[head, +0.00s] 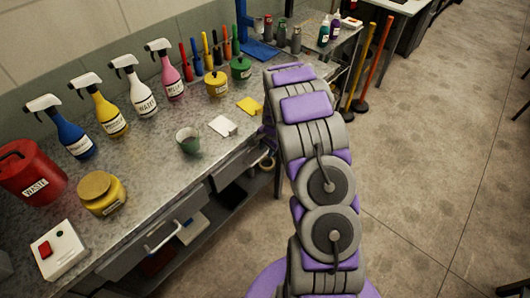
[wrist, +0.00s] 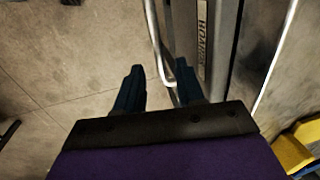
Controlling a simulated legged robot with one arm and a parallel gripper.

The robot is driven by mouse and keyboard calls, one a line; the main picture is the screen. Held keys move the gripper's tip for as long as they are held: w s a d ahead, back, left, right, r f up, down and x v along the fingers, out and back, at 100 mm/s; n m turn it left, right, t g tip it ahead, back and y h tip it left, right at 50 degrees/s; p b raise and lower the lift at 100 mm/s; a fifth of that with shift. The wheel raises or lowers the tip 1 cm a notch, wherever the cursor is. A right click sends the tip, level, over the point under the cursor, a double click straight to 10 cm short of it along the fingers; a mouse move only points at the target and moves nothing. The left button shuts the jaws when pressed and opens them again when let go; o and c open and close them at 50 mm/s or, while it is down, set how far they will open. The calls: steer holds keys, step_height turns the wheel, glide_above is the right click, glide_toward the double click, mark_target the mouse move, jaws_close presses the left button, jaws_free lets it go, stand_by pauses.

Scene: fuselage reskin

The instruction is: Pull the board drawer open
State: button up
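In the wrist view, my gripper (wrist: 158,78) is open, with its two dark fingers apart. A pale metal bar handle (wrist: 152,30) runs down from the top edge, and its bent end lies between the fingertips in the picture. I cannot tell whether a finger touches it. Beside it is a grey drawer front (wrist: 225,45) with a label (wrist: 202,40) that I cannot read surely. In the head view, my arm hides the gripper. A drawer front (head: 236,165) shows under the bench left of my arm, and a nearer drawer has a bar handle (head: 163,239).
The bench top (head: 150,160) holds several spray bottles, a red waste can (head: 30,172), a yellow pot (head: 101,192), a green cup (head: 188,140) and a white box with a red button (head: 60,250). Yellow and orange poles stand beyond.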

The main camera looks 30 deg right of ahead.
steer(key=shift+w+d+f, duration=0.1)
steer(key=shift+d+f, duration=0.2)
steer(key=shift+f, duration=0.4)
steer(key=shift+a+r, duration=0.15)
steer(key=shift+a, duration=1.25)
steer(key=shift+c, duration=1)
steer(key=shift+d, duration=1.1)
jaws_close()
steer(key=shift+a, duration=0.45)
